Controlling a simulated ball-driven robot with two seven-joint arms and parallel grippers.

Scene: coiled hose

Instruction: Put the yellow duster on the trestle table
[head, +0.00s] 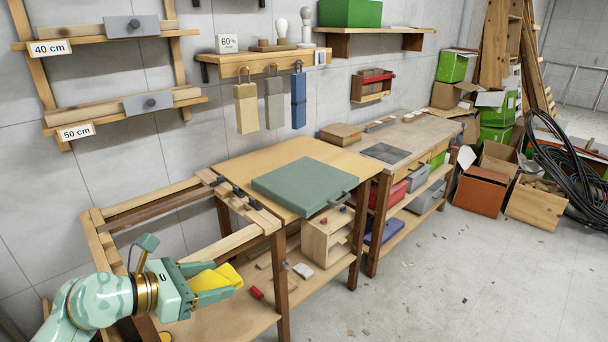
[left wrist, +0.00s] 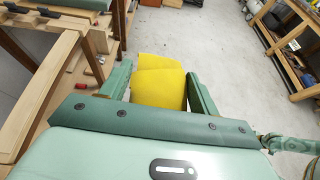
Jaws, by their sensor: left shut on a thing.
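The yellow duster (head: 222,276) is between the fingers of my left gripper (head: 222,283), at the lower left of the head view. My left gripper is shut on it. In the left wrist view the duster (left wrist: 160,82) sticks out ahead between the two green fingers. A wooden table (head: 232,166) stands just beyond, with a flat grey-green case (head: 303,185) on its top. An open wooden frame with clamps (head: 150,207) joins it on the left. I cannot tell which of these is the trestle table. My right gripper is not in view.
A lower shelf (head: 228,318) lies beneath my left gripper, with a red-handled tool (head: 256,293) on it. A grey-topped workbench (head: 410,137) stands to the right. Boxes (head: 480,190) and a coiled black hose (head: 562,165) are farther right. The floor (head: 430,275) in front is mostly clear.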

